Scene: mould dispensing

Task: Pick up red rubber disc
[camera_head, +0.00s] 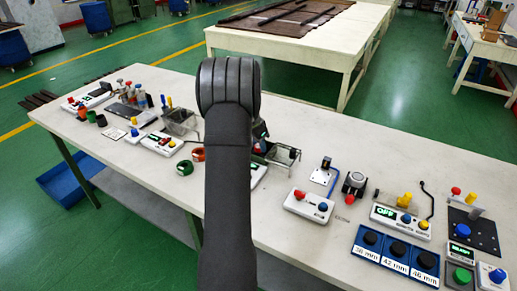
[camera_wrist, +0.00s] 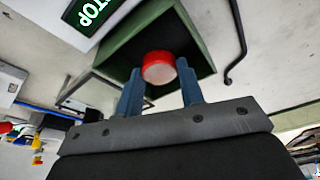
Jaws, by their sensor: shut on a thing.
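The red rubber disc (camera_wrist: 158,64) is between the two blue fingers of my gripper (camera_wrist: 160,70) in the wrist view. My gripper is shut on the disc, with a finger on each side of it. The disc appears over the dark opening of a green-walled box (camera_wrist: 123,38); I cannot tell how far it is above the box floor. In the head view my dark arm hides the gripper and the disc.
On the white table (camera_head: 330,245) are control boxes (camera_head: 309,206), a blue tray of black parts (camera_head: 396,254), and a red ring (camera_head: 198,154).

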